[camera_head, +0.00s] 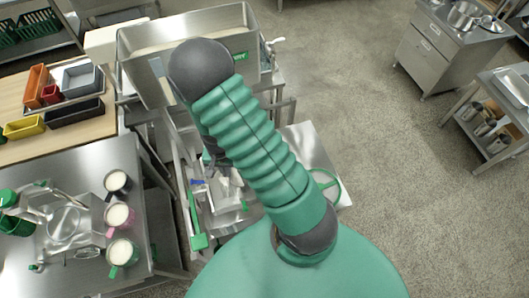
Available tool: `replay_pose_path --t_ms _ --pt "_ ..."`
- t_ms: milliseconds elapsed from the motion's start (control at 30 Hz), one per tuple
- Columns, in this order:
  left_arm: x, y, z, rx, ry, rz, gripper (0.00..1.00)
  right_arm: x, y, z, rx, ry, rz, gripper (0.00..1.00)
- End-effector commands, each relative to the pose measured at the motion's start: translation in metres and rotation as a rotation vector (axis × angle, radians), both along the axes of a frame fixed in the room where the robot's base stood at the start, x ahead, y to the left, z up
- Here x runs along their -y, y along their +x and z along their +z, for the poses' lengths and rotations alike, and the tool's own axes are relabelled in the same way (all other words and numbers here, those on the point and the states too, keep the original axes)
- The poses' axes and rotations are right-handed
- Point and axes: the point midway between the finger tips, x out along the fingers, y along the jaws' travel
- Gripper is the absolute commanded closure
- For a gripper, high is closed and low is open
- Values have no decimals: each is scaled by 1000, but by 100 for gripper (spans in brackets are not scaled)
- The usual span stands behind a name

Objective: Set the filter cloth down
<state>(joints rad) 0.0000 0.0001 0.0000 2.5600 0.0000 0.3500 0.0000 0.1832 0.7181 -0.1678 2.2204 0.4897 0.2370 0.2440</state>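A green ribbed arm part with dark end caps, mine, fills the middle of the camera_head view and covers much of the work area. Just left of it, low over the metal frame, a dark and grey piece that seems to be my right gripper (219,168) shows in part. Its fingers are too small and hidden to judge. Pale whitish pieces (222,192) lie or hang beside it; I cannot tell whether they are the filter cloth or whether the gripper holds them. My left gripper is not seen.
A large steel trough (145,50) stands behind. Three mugs (120,217) of white content stand on the steel table (60,165) at left. Coloured bins (36,85) sit on a wooden top. A green handwheel (326,186) is at right. Floor on the right is open.

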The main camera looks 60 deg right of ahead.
Motion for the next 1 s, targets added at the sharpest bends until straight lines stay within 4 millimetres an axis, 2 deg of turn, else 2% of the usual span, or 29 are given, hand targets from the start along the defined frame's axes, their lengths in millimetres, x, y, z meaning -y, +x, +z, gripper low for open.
replay_pose_path --t_ms 167,467,733,1000 --pt "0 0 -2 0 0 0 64 33 -10 7 2 -2 -11 100" --pt "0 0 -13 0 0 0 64 134 -43 21 3 -4 -10 100" --pt "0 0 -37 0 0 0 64 226 -73 15 1 -4 -6 100" --pt "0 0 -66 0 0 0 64 312 -102 -5 -1 -3 -4 100"
